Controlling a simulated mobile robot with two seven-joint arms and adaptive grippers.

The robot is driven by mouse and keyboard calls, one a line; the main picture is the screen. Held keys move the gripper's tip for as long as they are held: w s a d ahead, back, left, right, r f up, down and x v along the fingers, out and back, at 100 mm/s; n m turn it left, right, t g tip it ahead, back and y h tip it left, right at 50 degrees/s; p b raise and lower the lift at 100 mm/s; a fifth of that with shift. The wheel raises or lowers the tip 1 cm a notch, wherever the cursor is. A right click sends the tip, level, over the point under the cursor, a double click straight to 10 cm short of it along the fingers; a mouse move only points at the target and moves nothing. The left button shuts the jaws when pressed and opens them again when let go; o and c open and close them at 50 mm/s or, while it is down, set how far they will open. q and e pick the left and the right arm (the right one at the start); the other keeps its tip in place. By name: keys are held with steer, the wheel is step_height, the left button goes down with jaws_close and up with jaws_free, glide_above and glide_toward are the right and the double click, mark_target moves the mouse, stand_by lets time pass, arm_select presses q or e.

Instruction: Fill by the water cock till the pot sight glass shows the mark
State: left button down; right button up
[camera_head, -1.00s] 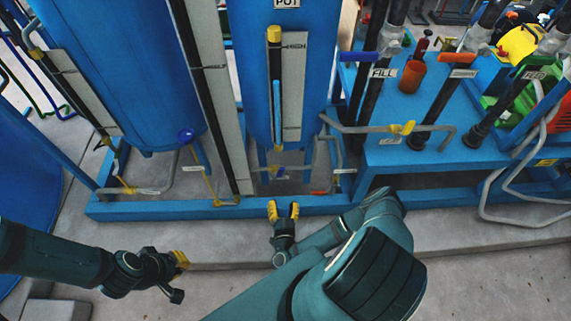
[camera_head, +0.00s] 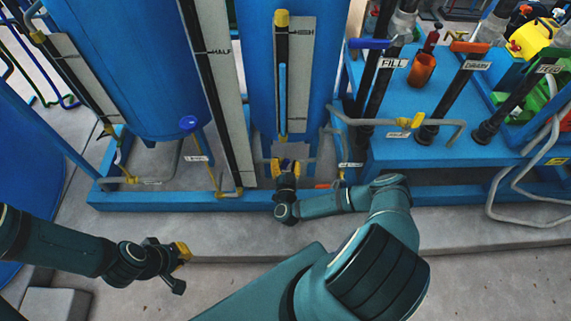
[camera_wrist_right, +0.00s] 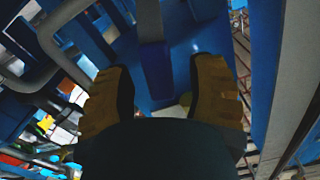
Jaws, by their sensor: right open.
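The blue pot (camera_head: 259,100) stands at the upper middle. Its sight glass (camera_head: 283,48) has a yellow cap, and a light-blue column (camera_head: 282,95) in it ends below the HIGH line. A blue handle (camera_head: 370,43) tops a dark pipe by the FILL label (camera_head: 394,62); no label naming the water cock is readable. My right gripper (camera_head: 286,165) is open, low in front of the pot. Its fingers (camera_wrist_right: 162,95) straddle a dark blue part in the wrist view; contact cannot be told. My left gripper (camera_head: 182,268) is over the floor, its opening unclear.
A HALF-marked gauge board (camera_head: 212,100) stands left of the pot. An orange-handled DRAIN pipe (camera_head: 455,85) and a red cup (camera_head: 421,70) are on the right bench.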

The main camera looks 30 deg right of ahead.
steer(key=shift+w+d, duration=0.1)
steer(key=shift+w, duration=0.1)
jaws_close()
